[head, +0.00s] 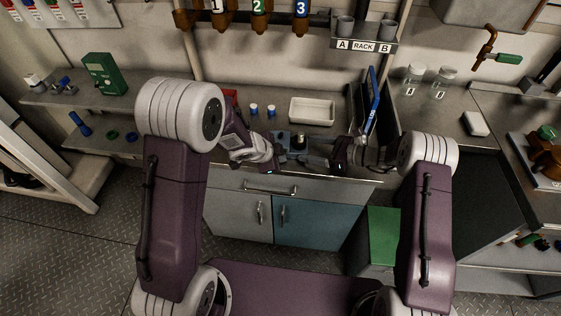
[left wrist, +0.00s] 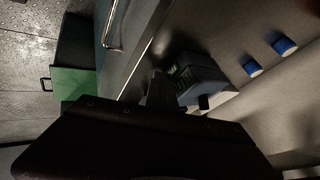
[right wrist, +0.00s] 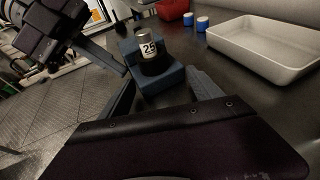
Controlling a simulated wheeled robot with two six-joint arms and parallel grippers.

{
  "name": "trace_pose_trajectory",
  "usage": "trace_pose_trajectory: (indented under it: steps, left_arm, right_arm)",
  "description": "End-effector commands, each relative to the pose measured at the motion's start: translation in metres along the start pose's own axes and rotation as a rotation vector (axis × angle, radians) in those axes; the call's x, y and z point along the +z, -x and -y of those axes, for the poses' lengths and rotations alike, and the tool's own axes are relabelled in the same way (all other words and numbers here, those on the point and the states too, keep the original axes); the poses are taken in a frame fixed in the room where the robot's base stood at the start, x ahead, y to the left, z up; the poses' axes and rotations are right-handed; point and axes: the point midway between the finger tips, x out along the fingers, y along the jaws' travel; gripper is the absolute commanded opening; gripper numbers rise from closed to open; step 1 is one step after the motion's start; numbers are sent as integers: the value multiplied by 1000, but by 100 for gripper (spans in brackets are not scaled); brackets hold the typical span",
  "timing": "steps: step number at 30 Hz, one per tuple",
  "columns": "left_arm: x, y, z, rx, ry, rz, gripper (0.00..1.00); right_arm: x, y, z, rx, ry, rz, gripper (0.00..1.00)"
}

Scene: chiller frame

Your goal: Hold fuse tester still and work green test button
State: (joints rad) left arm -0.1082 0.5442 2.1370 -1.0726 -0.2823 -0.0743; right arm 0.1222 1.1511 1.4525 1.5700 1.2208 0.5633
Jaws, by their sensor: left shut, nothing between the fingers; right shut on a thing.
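The fuse tester is a small blue-grey box (right wrist: 158,84) on the steel worktop. A metal-capped fuse marked 25 (right wrist: 151,50) stands on it. My right gripper (head: 332,160) is shut on the tester, with a finger on either side in the right wrist view. My left gripper (head: 279,153) is shut and empty, its tips close beside the tester. In the left wrist view its fingers (left wrist: 161,88) point at the tester (left wrist: 202,72). A small dark green patch (left wrist: 176,70), perhaps the test button, shows by the fingertips; I cannot tell whether they touch it.
A red bin (head: 230,103) is behind my left arm. A blue upright panel (head: 373,103) stands to the right, near my right gripper. Cabinet doors (head: 312,219) are below the worktop edge.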

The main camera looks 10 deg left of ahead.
Motion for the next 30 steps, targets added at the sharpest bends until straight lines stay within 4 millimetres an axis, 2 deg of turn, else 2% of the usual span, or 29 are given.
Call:
trace_pose_trajectory:
  steps: [5,11,21,24,30]
  left_arm:
    - [-3,4,-5,-3,0,-8,0]
    - [-1,19,-36,0,0,-2,0]
    - [-1,81,-34,-5,-3,-4,0]
    - [0,96,-35,-6,-3,0,0]
    - [0,114,-35,-2,-1,-3,0]
  right_arm:
    - [-1,-2,-5,15,-1,-1,51]
    - [-2,-2,-4,12,-1,-2,51]
    - [-2,-1,-3,8,-1,-3,51]
    - [-2,-1,-3,7,-1,-3,51]
    - [-2,-1,-2,6,0,-3,51]
